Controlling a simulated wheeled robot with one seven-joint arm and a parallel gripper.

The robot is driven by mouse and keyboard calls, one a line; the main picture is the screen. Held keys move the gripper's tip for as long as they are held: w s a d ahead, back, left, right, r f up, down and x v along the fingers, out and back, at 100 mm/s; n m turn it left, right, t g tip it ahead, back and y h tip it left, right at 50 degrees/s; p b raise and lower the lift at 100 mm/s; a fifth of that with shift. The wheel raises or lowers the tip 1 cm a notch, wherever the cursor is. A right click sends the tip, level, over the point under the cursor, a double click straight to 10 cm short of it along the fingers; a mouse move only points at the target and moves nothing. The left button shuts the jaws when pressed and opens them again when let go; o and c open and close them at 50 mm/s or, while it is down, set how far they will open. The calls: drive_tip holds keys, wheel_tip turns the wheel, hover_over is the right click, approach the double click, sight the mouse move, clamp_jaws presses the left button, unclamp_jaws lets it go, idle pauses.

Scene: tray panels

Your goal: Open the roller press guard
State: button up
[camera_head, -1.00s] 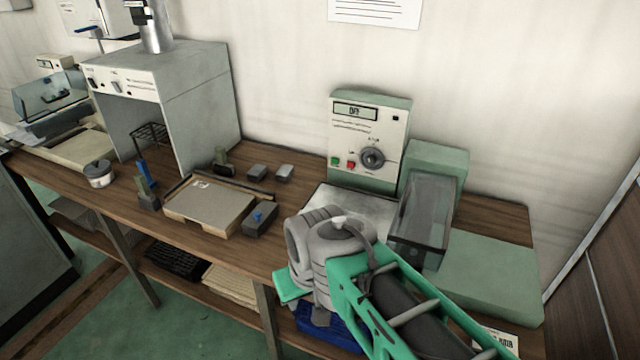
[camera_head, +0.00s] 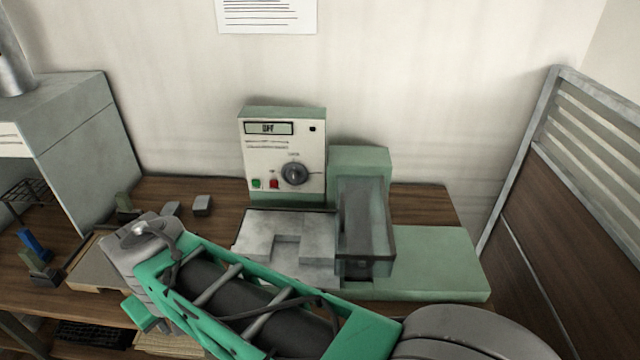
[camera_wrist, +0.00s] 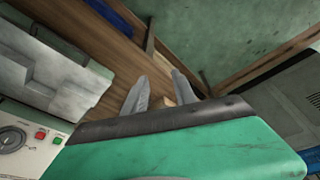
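The roller press has a green control housing (camera_head: 282,150) with a display, a grey knob and green and red buttons, and a green body at its right. Its guard (camera_head: 366,215) is a smoky, see-through box with a dark frame, standing at the front of the body beside the metal feed plate (camera_head: 265,235). The guard looks closed. In the wrist view, my gripper (camera_wrist: 160,86) has two grey fingers apart with nothing between them. It points down past the bench edge, with the press panel (camera_wrist: 22,140) at lower left.
My forearm crosses in front of the press's lower front. A grey hood box (camera_head: 75,130) stands at the left, with small blocks (camera_head: 202,204) and a board on the wooden bench. A slatted partition (camera_head: 560,180) rises at the right. The bench behind the press is mostly clear.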

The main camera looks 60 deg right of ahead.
drive_tip(key=w+d+r+m+g+h+p, duration=0.1)
drive_tip(key=w+d+r+m+p, duration=0.1)
drive_tip(key=d+r, duration=0.5)
drive_tip(key=m+g+p, duration=0.4)
drive_tip(key=m+p, duration=0.3)
drive_tip(key=m, duration=0.3)
approach(342, 201)
drive_tip(key=shift+y, duration=0.3)
drive_tip(key=f, duration=0.2)
drive_tip(key=s+f+b, duration=0.1)
drive_tip(key=f, duration=0.1)
drive_tip(key=d+f, duration=0.1)
drive_tip(key=f, duration=0.2)
drive_tip(key=shift+s+d+f+b, duration=0.1)
drive_tip(key=shift+s+b, duration=0.15)
drive_tip(key=shift+b, duration=0.1)
drive_tip(key=shift+f, duration=0.2)
drive_tip(key=shift+c, duration=0.4)
clamp_jaws()
